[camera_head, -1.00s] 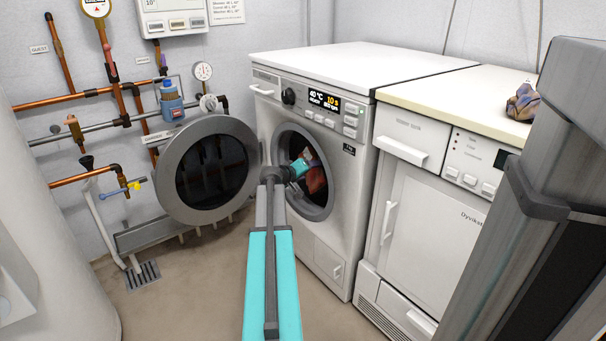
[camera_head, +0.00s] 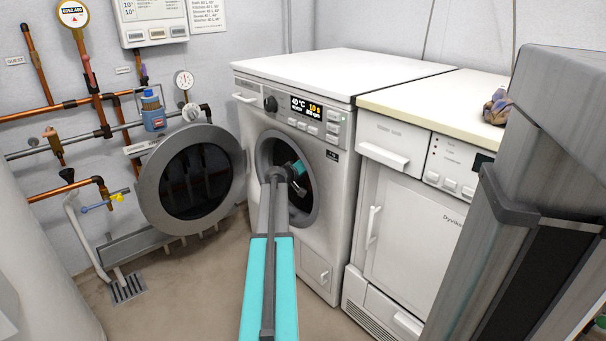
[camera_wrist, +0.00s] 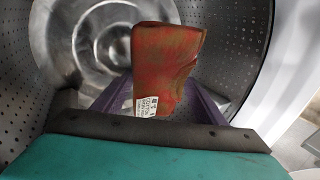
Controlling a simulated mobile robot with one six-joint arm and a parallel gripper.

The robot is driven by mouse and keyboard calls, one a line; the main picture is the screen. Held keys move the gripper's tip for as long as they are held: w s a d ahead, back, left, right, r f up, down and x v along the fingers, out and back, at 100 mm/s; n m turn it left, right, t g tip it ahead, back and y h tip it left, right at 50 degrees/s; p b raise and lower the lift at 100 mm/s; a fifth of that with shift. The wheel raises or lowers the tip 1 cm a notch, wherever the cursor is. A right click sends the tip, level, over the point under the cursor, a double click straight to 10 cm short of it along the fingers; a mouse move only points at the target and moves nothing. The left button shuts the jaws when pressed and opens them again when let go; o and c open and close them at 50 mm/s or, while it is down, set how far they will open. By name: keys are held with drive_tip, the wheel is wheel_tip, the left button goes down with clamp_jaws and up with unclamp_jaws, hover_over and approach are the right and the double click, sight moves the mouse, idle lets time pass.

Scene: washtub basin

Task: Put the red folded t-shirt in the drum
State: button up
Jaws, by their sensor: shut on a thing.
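The red folded t-shirt (camera_wrist: 165,65) has a white label at its lower edge. In the wrist view it is held upright between the purple fingers of my gripper (camera_wrist: 163,90), which is shut on it. The perforated metal drum (camera_wrist: 235,45) surrounds the shirt and fingers, and its back wall shows behind the shirt. In the head view my wrist reaches through the round opening of the left washing machine (camera_head: 338,215). The shirt and fingertips are hidden there. I cannot tell whether the shirt touches the drum.
The round door (camera_head: 190,180) is swung open to the left, near the wall pipes. A white appliance (camera_head: 415,235) stands on the right with a crumpled cloth (camera_head: 497,107) on top. The white rim of the opening (camera_wrist: 290,70) is close on the right.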

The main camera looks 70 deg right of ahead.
drive_tip(key=shift+s+d, duration=0.5)
drive_tip(key=shift+d, duration=0.25)
drive_tip(key=shift+s+d, duration=0.5)
drive_tip(key=shift+d, duration=0.25)
drive_tip(key=o, duration=1.3)
drive_tip(key=shift+a, duration=0.1)
drive_tip(key=shift+p+v, duration=0.75)
drive_tip(key=w+a+p, duration=0.3)
drive_tip(key=a, duration=1)
drive_tip(key=shift+r, duration=0.25)
